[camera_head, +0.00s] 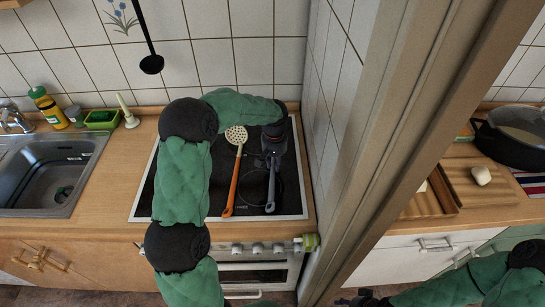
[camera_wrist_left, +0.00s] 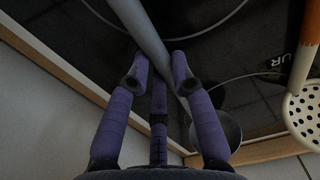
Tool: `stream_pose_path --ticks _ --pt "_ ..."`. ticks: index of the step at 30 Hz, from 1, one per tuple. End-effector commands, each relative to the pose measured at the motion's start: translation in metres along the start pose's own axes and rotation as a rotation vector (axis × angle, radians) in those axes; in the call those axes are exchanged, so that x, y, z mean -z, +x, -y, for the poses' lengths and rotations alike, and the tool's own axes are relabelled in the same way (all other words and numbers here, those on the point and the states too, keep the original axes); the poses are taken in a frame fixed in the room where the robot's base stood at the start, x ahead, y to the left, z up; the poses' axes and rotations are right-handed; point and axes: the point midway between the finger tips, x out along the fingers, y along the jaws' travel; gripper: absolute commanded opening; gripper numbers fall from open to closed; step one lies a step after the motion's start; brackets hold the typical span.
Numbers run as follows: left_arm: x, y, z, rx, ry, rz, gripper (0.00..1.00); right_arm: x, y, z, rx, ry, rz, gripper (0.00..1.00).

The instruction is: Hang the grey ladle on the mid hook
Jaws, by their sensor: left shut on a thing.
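The grey ladle (camera_head: 271,192) lies over the right part of the black cooktop (camera_head: 292,195), its handle toward the front edge. My left gripper (camera_head: 273,143) comes down on it from the back. In the left wrist view, the fingers (camera_wrist_left: 160,78) are shut on the grey handle (camera_wrist_left: 148,32), and the bowl (camera_wrist_left: 222,130) shows beyond the right finger. I cannot tell whether the ladle still touches the cooktop. My right gripper (camera_head: 365,298) is at the bottom edge, small and dark; its jaw state is unclear. The mid hook is not in view.
A skimmer (camera_head: 235,165) with an orange handle lies just left of the ladle. A black ladle (camera_head: 151,63) hangs against the tiled wall. The sink (camera_head: 50,165) is at left. A tall frame (camera_head: 385,130) stands right of the cooktop, with a pan (camera_head: 515,135) beyond it.

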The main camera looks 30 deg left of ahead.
Motion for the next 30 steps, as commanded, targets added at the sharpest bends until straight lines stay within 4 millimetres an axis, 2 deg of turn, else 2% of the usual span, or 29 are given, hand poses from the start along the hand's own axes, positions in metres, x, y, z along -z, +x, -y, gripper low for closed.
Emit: stream_pose_path --ticks 7,12,23,30 --pt "0.000 -0.012 0.000 -0.001 -0.001 -0.002 0.00 0.000 -0.004 0.001 0.000 0.000 0.000 0.51" --pt "0.001 -0.035 -0.001 -0.001 -0.001 -0.003 0.00 -0.001 -0.012 0.004 0.000 0.000 0.000 0.51" --pt "-0.037 -0.098 0.037 -0.001 -0.003 -0.005 0.00 -0.001 -0.025 0.009 0.000 0.000 0.000 0.51" --pt "-0.069 -0.114 0.068 0.000 -0.003 -0.002 0.00 -0.001 -0.029 0.010 0.000 0.000 0.000 0.51"
